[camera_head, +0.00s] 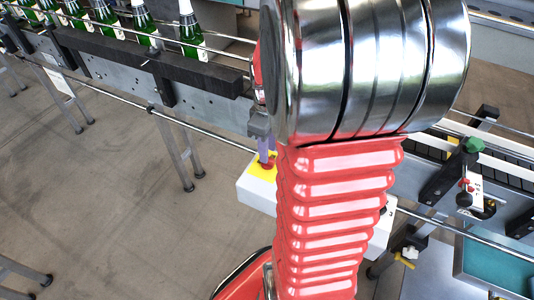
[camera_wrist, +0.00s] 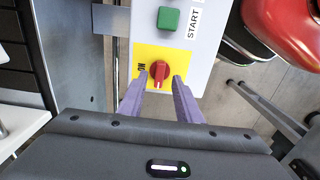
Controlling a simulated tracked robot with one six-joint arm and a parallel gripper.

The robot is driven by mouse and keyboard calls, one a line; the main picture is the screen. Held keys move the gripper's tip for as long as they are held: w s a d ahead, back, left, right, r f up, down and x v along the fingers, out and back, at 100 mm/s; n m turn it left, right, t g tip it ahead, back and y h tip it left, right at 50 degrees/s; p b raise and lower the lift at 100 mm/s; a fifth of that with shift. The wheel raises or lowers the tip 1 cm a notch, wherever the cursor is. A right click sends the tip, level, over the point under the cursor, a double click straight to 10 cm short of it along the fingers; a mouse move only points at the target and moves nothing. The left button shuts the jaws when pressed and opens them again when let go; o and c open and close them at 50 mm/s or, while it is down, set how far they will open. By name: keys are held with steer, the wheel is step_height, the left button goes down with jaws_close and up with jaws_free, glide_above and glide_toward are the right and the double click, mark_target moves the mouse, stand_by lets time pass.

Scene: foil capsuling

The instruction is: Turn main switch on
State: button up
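The main switch is a red rotary knob (camera_wrist: 160,72) on a yellow plate (camera_wrist: 172,50), set in a white control box (camera_wrist: 200,72). An "ON" label stands left of the knob, turned sideways. The knob's ridge runs roughly up and down in the wrist view. My gripper (camera_wrist: 157,82) is open, its two purple fingers reaching to either side of the knob's lower part. I cannot tell whether they touch it. In the head view the knob (camera_head: 268,163) is partly hidden by my gripper and arm.
A green START button (camera_wrist: 169,18) sits above the yellow plate. A conveyor (camera_head: 200,78) with green bottles (camera_head: 190,35) runs at upper left in the head view. A rail (camera_head: 215,135) passes beside the box. Open floor (camera_head: 100,200) lies at left.

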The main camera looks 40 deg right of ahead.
steer(key=shift+f, duration=1.4)
jaws_close()
